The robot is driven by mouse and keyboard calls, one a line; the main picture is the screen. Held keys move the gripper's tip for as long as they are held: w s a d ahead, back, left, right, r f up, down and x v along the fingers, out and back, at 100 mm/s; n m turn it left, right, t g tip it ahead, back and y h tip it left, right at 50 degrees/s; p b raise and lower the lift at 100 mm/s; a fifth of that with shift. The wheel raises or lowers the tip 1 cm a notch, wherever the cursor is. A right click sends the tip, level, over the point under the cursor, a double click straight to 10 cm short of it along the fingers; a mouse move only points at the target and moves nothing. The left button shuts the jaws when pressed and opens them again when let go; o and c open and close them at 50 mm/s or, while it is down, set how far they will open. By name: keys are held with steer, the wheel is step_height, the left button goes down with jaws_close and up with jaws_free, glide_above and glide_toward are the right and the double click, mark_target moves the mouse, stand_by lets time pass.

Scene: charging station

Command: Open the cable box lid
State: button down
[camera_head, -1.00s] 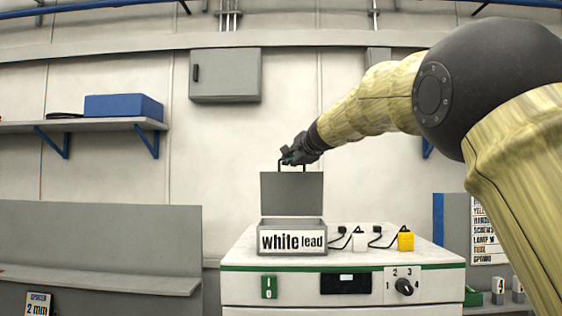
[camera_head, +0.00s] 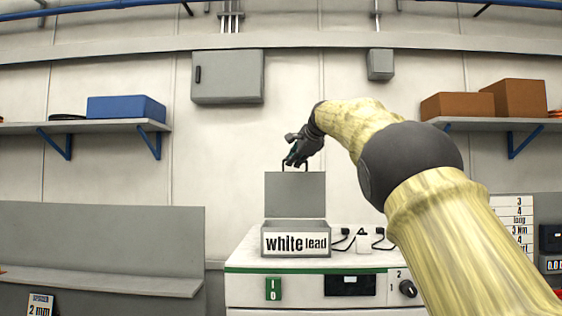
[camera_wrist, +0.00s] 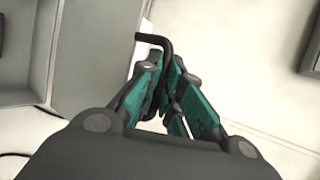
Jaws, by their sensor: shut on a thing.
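The cable box (camera_head: 296,226) is a grey box labelled "white lead", standing on the left part of a white cabinet's top. Its grey lid (camera_head: 296,194) stands upright at the back of the box, so the box is open. A dark handle rises from the lid's top edge. My gripper (camera_head: 293,160) is at the handle, above the lid. In the wrist view, my gripper's green-padded fingers (camera_wrist: 170,95) are closed around the dark bent handle bar (camera_wrist: 154,40). The inside of the box is hidden behind its front wall.
The white cabinet (camera_head: 300,262) has a green switch, a dark display and a knob. Plugs with black cables (camera_head: 363,243) lie right of the box; my arm covers the cabinet's right part. Shelves with a blue box (camera_head: 126,107) and brown boxes (camera_head: 515,98) hang on the wall.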

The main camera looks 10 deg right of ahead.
steer(key=shift+w, duration=0.3)
stand_by(0.4)
steer(key=c, duration=1.6)
jaws_free()
steer(key=shift+o, duration=0.2)
steer(key=shift+r, duration=0.1)
steer(key=v, duration=1.2)
steer(key=shift+d, duration=0.1)
